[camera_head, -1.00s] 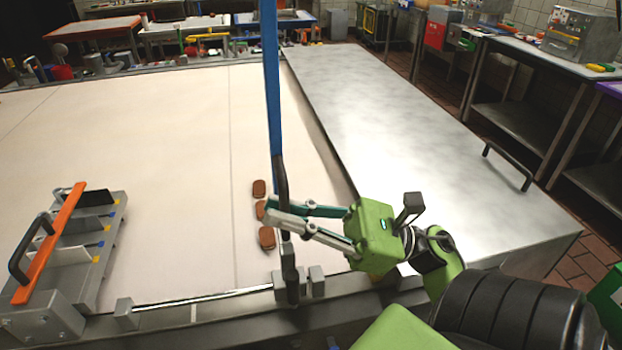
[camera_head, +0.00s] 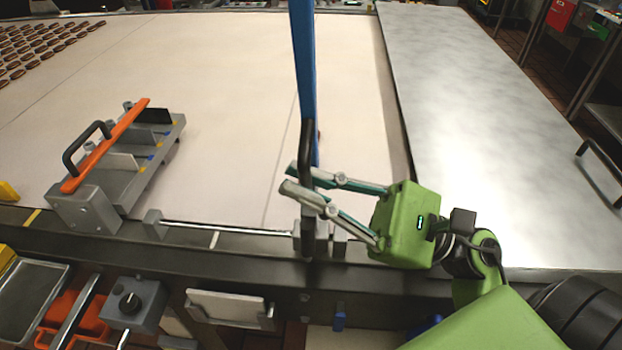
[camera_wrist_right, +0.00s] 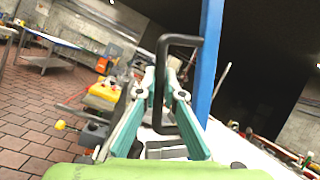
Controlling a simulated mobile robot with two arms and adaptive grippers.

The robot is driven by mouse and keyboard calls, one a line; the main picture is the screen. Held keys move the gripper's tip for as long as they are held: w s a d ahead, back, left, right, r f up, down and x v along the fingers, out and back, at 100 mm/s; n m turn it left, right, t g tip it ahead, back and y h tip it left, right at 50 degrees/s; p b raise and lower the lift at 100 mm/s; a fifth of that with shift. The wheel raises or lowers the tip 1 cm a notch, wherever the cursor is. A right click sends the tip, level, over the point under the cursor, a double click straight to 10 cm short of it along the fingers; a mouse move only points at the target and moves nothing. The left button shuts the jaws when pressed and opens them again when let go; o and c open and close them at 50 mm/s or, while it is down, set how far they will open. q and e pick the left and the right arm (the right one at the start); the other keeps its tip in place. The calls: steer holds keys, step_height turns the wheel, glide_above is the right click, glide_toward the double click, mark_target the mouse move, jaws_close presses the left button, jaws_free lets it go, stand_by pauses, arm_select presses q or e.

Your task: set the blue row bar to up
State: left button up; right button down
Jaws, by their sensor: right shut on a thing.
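The blue row bar (camera_head: 304,60) stands raised at the front right of the pale belt, and its top runs out of the head view. It also rises in the right wrist view (camera_wrist_right: 208,60). Its black handle (camera_head: 307,140) is near the bar's lower end. My right gripper (camera_head: 289,179) comes in from the right, with its fingers on both sides of the handle, shut on it. The right wrist view shows the handle loop (camera_wrist_right: 183,42) between the fingers. The bar's foot sits at a grey bracket (camera_head: 318,238). My left gripper is not in view.
An orange bar (camera_head: 108,145) with a black handle lies across a grey rack (camera_head: 160,150) at left. Rows of brown biscuits (camera_head: 40,45) lie on the belt (camera_head: 220,90) at far left. A bare steel counter (camera_head: 470,130) is at right. A knob box (camera_head: 132,303) is below the front rail.

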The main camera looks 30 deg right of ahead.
steer(key=c, duration=2.1)
jaws_free()
steer(key=shift+s+a+f, duration=0.1)
steer(key=shift+f, duration=0.05)
steer(key=shift+c, duration=0.2)
steer(key=v, duration=0.7)
steer(key=shift+d, duration=0.25)
steer(key=shift+s+f, duration=0.15)
